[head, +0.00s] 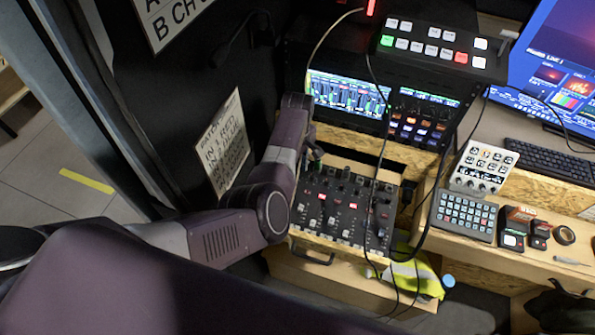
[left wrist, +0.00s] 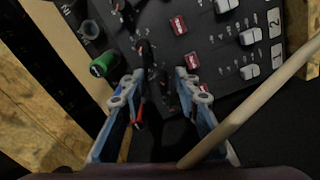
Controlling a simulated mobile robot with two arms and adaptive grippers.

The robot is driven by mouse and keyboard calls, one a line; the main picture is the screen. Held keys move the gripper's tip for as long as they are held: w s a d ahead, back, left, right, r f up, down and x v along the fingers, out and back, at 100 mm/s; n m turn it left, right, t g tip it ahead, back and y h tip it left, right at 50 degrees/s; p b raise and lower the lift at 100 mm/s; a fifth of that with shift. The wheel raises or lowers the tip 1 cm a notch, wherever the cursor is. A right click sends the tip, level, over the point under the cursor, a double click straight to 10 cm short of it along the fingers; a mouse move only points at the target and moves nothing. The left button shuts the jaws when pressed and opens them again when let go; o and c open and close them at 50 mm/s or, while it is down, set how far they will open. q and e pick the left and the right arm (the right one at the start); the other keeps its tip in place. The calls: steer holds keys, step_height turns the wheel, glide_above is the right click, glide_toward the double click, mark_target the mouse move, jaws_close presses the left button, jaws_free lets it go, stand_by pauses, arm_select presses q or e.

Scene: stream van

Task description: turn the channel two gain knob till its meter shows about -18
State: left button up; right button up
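The mixer (head: 345,205) is a dark sloped panel with knobs, red buttons and fader caps. My left arm reaches over its left side in the head view; the gripper is hidden there. In the left wrist view my left gripper (left wrist: 161,76) has its two blue fingers apart over the panel. Dark knobs (left wrist: 143,48) lie at and between the fingertips; I cannot tell whether a finger touches one. I cannot tell which is the channel two gain knob. The meter screen (head: 347,97) shows green bars behind the mixer; its numbers are unreadable. My right gripper is out of view.
A green plug (left wrist: 104,64) stands left of the fingers, and a pale cable (left wrist: 255,100) crosses at right. Dark cables hang over the mixer's right side. A button switcher (head: 435,45) stands above the screens. A keypad (head: 465,215) lies right of the mixer.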

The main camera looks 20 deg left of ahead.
arm_select(q)
jaws_close()
